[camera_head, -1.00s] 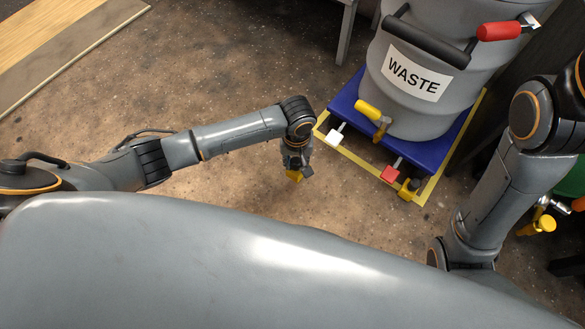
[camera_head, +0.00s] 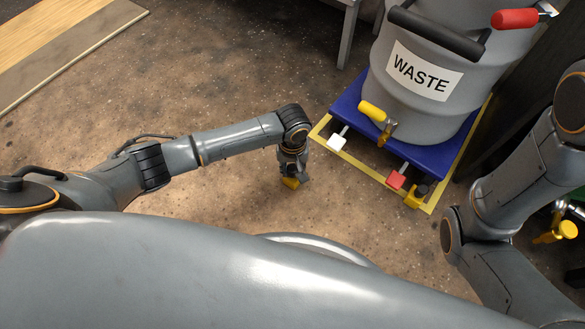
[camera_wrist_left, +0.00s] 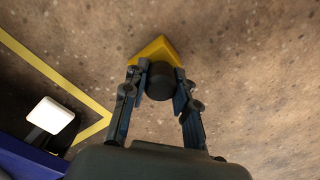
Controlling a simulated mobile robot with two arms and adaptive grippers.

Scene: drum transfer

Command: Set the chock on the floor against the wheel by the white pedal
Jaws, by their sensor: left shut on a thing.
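My left gripper (camera_head: 291,172) is shut on the yellow chock (camera_head: 290,183), holding it by its black knob (camera_wrist_left: 160,80). The chock also shows in the left wrist view (camera_wrist_left: 157,48), over bare floor. The white pedal (camera_head: 337,142) sticks out of the near left side of the blue dolly (camera_head: 350,104), to the right of the gripper; it also shows in the left wrist view (camera_wrist_left: 50,115). The chock is apart from the dolly, outside the yellow floor line. My right gripper is out of the head view.
A grey waste drum (camera_head: 440,60) with a yellow tap (camera_head: 373,112) stands on the dolly. A red pedal (camera_head: 396,180) and a second yellow chock with a black knob (camera_head: 416,195) are at its near right corner. Yellow tape (camera_head: 328,118) frames it. Floor left of it is clear.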

